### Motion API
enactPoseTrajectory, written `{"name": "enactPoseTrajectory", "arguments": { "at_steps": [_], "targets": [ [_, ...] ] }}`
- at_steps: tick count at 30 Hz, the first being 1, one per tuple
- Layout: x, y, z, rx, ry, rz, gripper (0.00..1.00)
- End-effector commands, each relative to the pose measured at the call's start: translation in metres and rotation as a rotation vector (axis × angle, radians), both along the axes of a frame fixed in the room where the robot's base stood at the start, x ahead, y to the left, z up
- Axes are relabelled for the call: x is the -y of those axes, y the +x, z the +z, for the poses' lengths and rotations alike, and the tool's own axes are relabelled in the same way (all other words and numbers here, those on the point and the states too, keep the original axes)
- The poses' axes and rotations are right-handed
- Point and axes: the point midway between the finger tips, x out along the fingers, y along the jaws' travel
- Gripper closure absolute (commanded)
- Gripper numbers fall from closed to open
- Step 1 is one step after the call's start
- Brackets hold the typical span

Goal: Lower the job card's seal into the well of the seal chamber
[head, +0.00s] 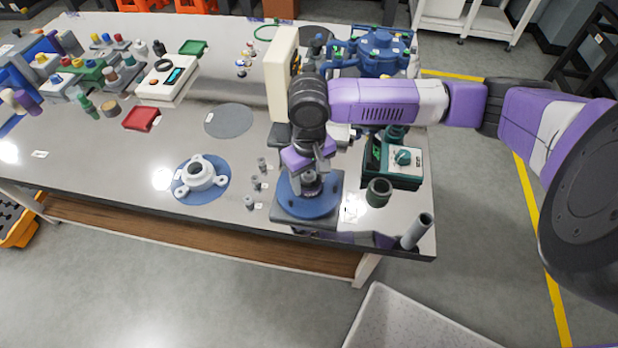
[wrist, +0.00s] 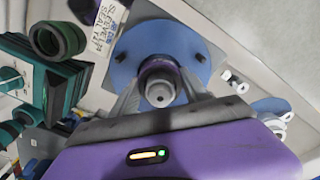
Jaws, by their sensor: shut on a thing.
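My gripper (head: 309,180) points down over a blue round disc (head: 290,203) on a dark square base, which I take to be the seal chamber. The gripper is shut on a small grey stepped cylinder (wrist: 160,93), which I take to be the seal. In the wrist view it sits between the two grey fingers, with a dark purple ring around or behind it. The blue disc (wrist: 135,50) fills the space behind. The held part hides the disc's centre, so I cannot tell whether it is inside the well. A printed card (wrist: 103,28) reads "SLEEVE SEAL".
A white lugged housing (head: 201,176) sits on a blue mat to the left. Several small grey parts (head: 256,183) stand between. A cream upright unit (head: 282,75) rises behind.

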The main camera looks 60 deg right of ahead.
Motion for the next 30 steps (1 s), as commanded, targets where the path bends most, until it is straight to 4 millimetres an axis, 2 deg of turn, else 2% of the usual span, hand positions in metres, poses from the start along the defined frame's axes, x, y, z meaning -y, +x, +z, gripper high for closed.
{"name": "enactPoseTrajectory", "arguments": {
  "at_steps": [14,15,18,19,30],
  "targets": [
    [-0.0001,0.0,-0.0078,-0.001,0.0,-0.001,0.96],
    [0.0,-0.0001,-0.008,-0.001,0.0,-0.001,0.44],
    [-0.0001,0.0,-0.0076,-0.001,0.0,0.0,0.24],
    [-0.0001,0.0,-0.0076,-0.001,0.0,0.0,0.2],
    [-0.0002,-0.0001,-0.0037,-0.001,0.0,0.0,0.2]
  ]
}}
